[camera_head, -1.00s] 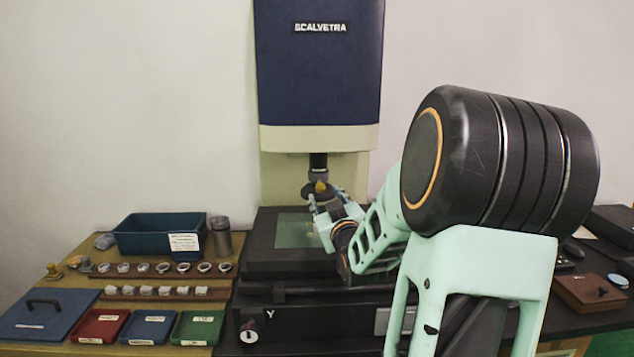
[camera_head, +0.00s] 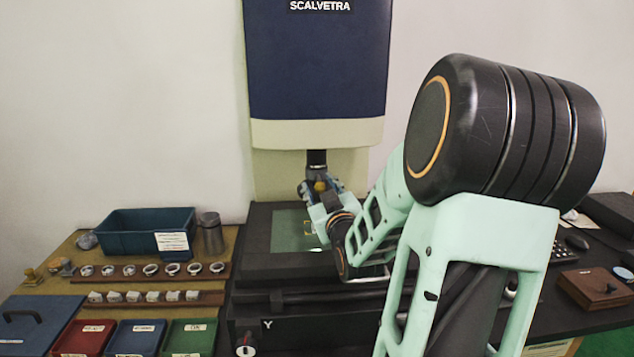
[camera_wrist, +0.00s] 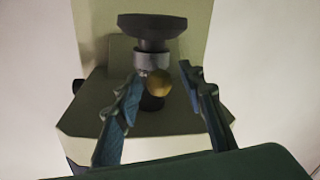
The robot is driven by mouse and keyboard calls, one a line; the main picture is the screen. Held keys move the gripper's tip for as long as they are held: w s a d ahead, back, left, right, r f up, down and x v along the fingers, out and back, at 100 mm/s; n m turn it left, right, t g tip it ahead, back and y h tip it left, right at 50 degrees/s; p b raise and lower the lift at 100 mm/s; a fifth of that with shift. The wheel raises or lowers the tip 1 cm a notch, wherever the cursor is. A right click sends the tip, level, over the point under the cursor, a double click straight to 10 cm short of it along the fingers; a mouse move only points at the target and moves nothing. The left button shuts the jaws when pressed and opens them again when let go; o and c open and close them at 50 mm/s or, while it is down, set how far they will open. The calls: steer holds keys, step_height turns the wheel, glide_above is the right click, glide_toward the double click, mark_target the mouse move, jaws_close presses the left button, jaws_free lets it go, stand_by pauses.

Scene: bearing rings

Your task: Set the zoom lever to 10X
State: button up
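The zoom lever's brass-coloured round knob (camera_head: 320,186) sits on the lens column (camera_head: 317,160) under the blue and cream measuring head marked SCALVETRA. In the wrist view the knob (camera_wrist: 160,83) lies between the two fingers of my gripper (camera_wrist: 162,76), with a visible gap on both sides. My gripper (camera_head: 322,196) is open at the lens column, its fingers either side of the knob. The wrist view also shows the silver collar (camera_wrist: 151,63) and dark lens ring (camera_wrist: 152,25). No zoom marking is legible.
The glass stage (camera_head: 292,232) lies below the lens. At left are a teal bin (camera_head: 128,243), a metal cup (camera_head: 212,238), racks of rings and blocks, and red, blue and green trays. A brown box (camera_head: 590,290) lies at right.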

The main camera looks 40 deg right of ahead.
stand_by(0.3)
jaws_close()
stand_by(0.3)
